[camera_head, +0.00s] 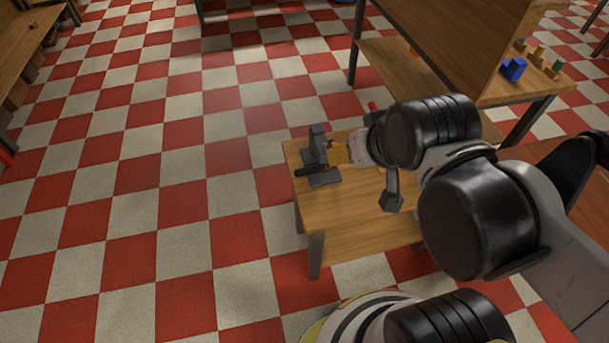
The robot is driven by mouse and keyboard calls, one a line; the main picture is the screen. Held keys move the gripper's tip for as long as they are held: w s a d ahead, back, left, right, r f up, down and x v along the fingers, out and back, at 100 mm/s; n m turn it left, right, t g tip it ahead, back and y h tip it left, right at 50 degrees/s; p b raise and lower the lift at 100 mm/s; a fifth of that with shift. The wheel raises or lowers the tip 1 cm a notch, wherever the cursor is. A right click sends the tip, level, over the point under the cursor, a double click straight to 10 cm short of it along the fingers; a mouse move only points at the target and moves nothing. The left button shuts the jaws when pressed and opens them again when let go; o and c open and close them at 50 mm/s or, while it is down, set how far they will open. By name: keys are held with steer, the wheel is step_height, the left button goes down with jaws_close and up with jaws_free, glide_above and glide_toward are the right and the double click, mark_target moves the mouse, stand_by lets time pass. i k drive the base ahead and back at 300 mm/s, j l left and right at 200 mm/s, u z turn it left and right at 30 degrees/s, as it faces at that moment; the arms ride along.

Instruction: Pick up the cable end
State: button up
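My gripper (316,150) is over the left end of a small wooden table (370,232), seen small and from behind. Dark grey parts and a yellow part show at the end of my arm there. A short black rod-like piece (304,171) lies at or just below my gripper; it may be the cable end, but I cannot tell for sure. A flat dark grey piece (325,179) rests on the tabletop beside it. I cannot tell whether my fingers are open or shut, or whether they touch the black piece.
A larger wooden bench (400,68) with an upright panel stands behind at the right. A blue block (513,69) and several small coloured pegs are on its right part. Another wooden bench (25,45) is at the far left. The red and white checked floor is clear on the left.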

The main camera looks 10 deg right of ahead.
mark_target(315, 169)
steer(key=i+j+z, duration=0.1)
steer(key=j+z, duration=0.2)
steer(key=j, duration=0.2)
steer(key=j+z, duration=0.25)
steer(key=j, duration=0.3)
steer(key=j+z, duration=0.3)
steer(key=j, duration=0.25)
steer(key=j+z, duration=0.3)
steer(key=j, duration=0.2)
steer(key=k+j+z, duration=0.15)
steer(key=j+z, duration=0.15)
steer(key=j, duration=0.2)
steer(key=k+j+z, duration=0.25)
steer(key=j, duration=0.25)
steer(key=j+z, duration=0.2)
steer(key=j, duration=0.2)
steer(key=k+j+z, duration=0.1)
steer(key=j+z, duration=0.15)
steer(key=j, duration=0.15)
steer(key=k+j+z, duration=0.2)
steer(key=j, duration=0.2)
steer(key=j+z, duration=0.2)
steer(key=j, duration=0.2)
steer(key=k+j+z, duration=0.2)
steer(key=j, duration=0.2)
steer(key=k+j+z, duration=0.25)
steer(key=i+j, duration=0.1)
